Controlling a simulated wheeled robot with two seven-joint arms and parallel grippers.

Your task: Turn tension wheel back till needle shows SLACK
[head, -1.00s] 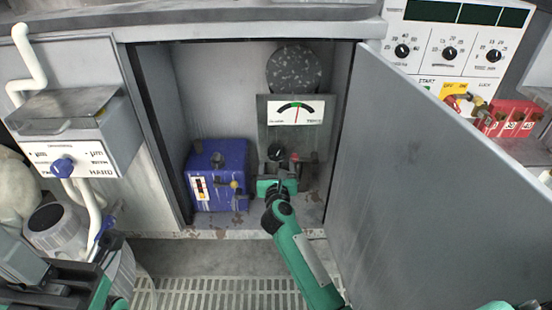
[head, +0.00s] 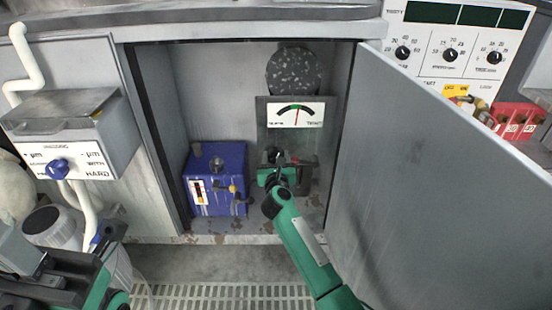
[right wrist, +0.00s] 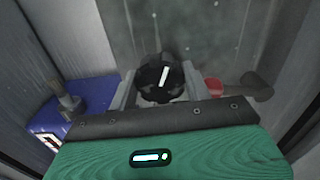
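The tension wheel is a dark round knob with a white mark (right wrist: 160,85), low at the back of the open cabinet. In the head view the knob (head: 272,154) is partly hidden by my right gripper (head: 278,170). In the right wrist view its light fingers stand apart on either side of the knob; whether they touch it I cannot tell. The gauge (head: 310,117) above has a black arc with a green middle part. Its red needle stands nearly upright, near the middle between the left and right end labels. My left gripper (head: 45,280) is at the lower left, its fingers unclear.
A blue box (head: 222,170) with a small knob stands left of the wheel; it also shows in the wrist view (right wrist: 85,100). The open grey door (head: 430,180) bounds the right side. A red knob (right wrist: 213,87) sits right of the wheel. A speckled disc (head: 294,70) is above the gauge.

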